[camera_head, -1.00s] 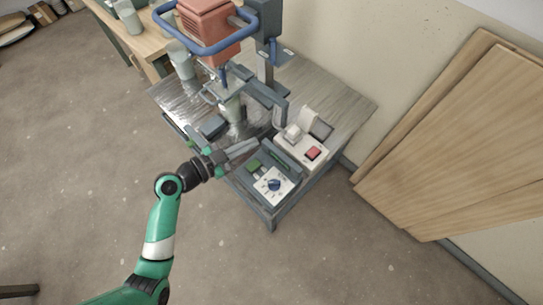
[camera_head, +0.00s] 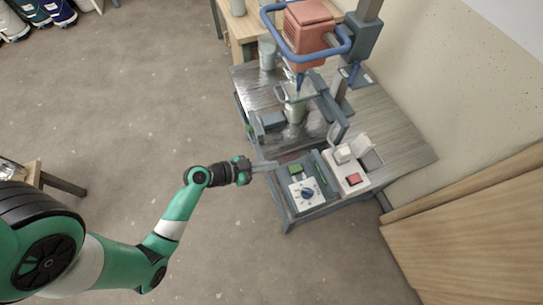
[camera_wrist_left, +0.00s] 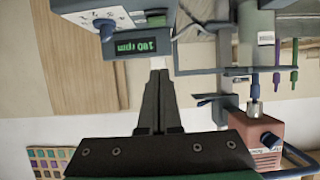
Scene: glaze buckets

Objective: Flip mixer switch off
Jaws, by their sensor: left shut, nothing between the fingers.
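The mixer has a red motor head (camera_head: 310,35) above a cup (camera_head: 295,108) on the bench. My left gripper (camera_head: 272,165) is shut and empty, just left of the control box. In the left wrist view, the gripper tips (camera_wrist_left: 159,75) point at the upside-down rpm display (camera_wrist_left: 142,46).
The metal-topped bench (camera_head: 405,150) stands against the wall. Wooden boards (camera_head: 470,235) lean at the right. A wooden table (camera_head: 238,30) with a container stands behind. Open floor lies left of the bench.

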